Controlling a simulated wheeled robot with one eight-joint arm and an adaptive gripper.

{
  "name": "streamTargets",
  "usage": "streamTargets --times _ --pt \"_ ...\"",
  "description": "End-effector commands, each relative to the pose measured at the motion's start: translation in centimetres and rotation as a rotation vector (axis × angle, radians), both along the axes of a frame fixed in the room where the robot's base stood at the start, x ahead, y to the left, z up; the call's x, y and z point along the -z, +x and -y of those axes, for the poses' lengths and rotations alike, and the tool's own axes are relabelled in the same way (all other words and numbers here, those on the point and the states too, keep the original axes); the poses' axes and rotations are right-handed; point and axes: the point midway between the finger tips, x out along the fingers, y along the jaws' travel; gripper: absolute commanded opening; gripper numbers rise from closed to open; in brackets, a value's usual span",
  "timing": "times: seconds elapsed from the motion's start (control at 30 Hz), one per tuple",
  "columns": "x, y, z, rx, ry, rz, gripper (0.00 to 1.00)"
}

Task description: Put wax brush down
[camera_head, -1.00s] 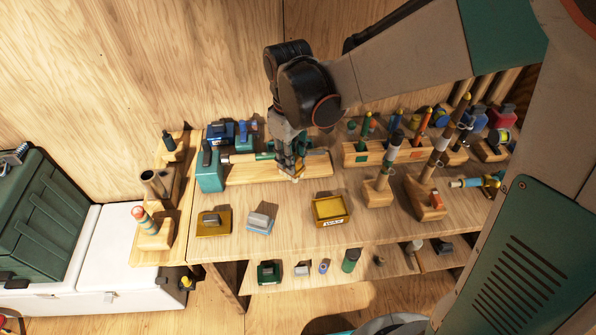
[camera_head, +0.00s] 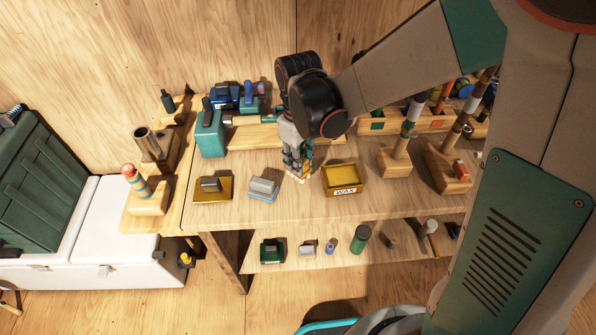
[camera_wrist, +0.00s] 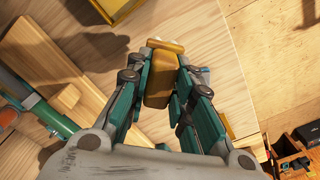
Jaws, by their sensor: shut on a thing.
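My gripper (camera_head: 298,174) points down over the bench top, between the grey block on a blue base and the yellow wax tray (camera_head: 343,178). In the wrist view my gripper (camera_wrist: 165,75) is shut on the wax brush (camera_wrist: 158,88), a small tan-brown piece held between the green fingers. The fingers cover the brush's sides, and in the head view they hide most of it. I cannot tell whether the brush touches the bench top. A corner of the wax tray shows at the top of the wrist view (camera_wrist: 118,8).
The grey block (camera_head: 264,187) and a yellow-based block (camera_head: 213,187) stand to the left. A long wooden stand (camera_head: 255,137) with a green-handled tool lies behind. Wooden holders (camera_head: 395,162) with upright rods stand right. A lower shelf (camera_head: 340,250) holds small items.

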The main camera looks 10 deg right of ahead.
Motion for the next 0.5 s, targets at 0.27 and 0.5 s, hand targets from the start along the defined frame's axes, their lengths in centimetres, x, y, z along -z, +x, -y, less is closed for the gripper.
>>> streamTargets --times 0.27,0.5 --pt "1.9 0.0 0.0 0.000 0.000 0.000 0.02" --pt "4.7 0.0 0.0 0.000 0.000 0.000 0.02"
